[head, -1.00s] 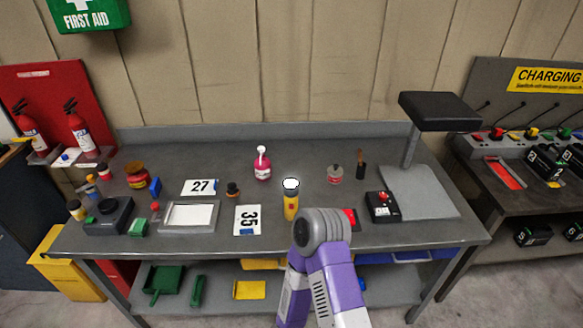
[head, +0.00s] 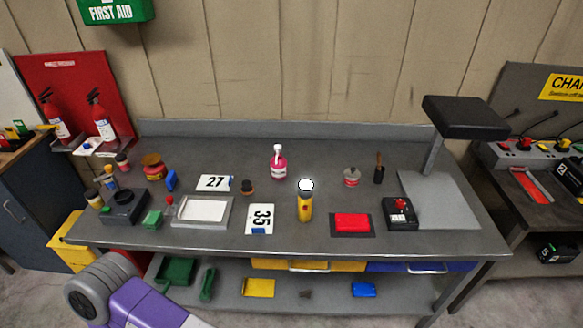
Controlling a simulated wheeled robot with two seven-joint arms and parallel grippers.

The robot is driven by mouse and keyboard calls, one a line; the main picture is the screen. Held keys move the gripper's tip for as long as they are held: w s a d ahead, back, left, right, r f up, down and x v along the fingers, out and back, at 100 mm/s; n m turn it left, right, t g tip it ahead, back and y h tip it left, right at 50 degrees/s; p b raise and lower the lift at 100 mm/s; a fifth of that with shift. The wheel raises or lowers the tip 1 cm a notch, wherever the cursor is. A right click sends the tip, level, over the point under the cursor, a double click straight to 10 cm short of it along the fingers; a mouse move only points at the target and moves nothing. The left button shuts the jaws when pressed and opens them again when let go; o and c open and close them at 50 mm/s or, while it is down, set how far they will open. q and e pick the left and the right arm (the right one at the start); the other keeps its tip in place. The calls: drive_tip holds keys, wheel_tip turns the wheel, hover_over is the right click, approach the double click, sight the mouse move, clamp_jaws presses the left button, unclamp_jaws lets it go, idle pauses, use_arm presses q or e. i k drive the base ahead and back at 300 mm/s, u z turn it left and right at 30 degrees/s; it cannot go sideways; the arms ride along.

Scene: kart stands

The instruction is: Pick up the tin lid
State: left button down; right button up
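A small round tin (head: 351,180) with a red and pale side stands at the back right of the grey workbench. A grey lid (head: 351,171) with a small dark knob appears to sit on top of it; the details are too small to be sure. No gripper of mine shows. Only a purple and grey part of my arm is in view at the lower left, in front of the bench and well away from the tin.
A dark brush-like item (head: 379,169) stands just right of the tin. A pink bottle (head: 278,162) and a yellow flashlight (head: 305,202) stand to its left. A red pad (head: 352,223) and a black box (head: 400,213) lie in front.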

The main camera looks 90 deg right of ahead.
sight(352, 173)
drive_tip(key=u, duration=0.1)
drive_tip(key=k, duration=1.35)
drive_tip(key=z, duration=0.95)
